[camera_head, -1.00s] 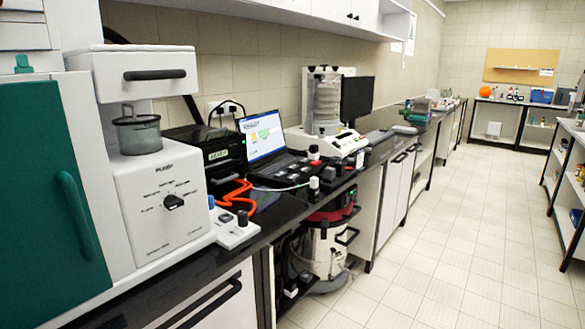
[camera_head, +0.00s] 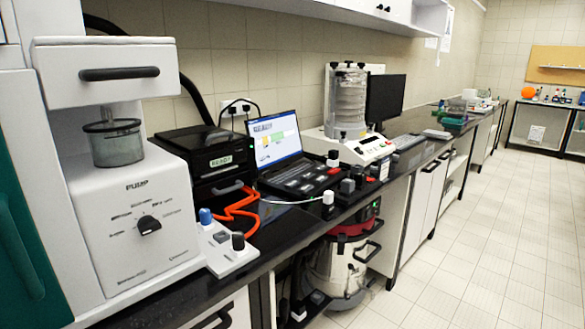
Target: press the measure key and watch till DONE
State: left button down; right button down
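A black analyser box (camera_head: 203,160) stands on the dark bench at left centre. The measure key cannot be told apart at this size. Neither of my grippers is in view.
A white pump unit (camera_head: 130,215) with a dial stands at the left. A control box (camera_head: 230,252) with knobs sits at the bench edge. The sieve shaker (camera_head: 346,110) is farther along. A vacuum cleaner (camera_head: 340,260) stands beneath the bench. The tiled floor (camera_head: 450,240) at right is clear.

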aim_at(306, 176)
jog(key=i+l+u, duration=0.15)
jog(key=i+l, duration=0.15)
jog(key=i+l+u, duration=0.35)
jog(key=i+l, duration=0.15)
jog(key=l, duration=0.2)
jog(key=i+l+u, duration=0.3)
jog(key=l, duration=0.5)
jog(key=i, duration=0.1)
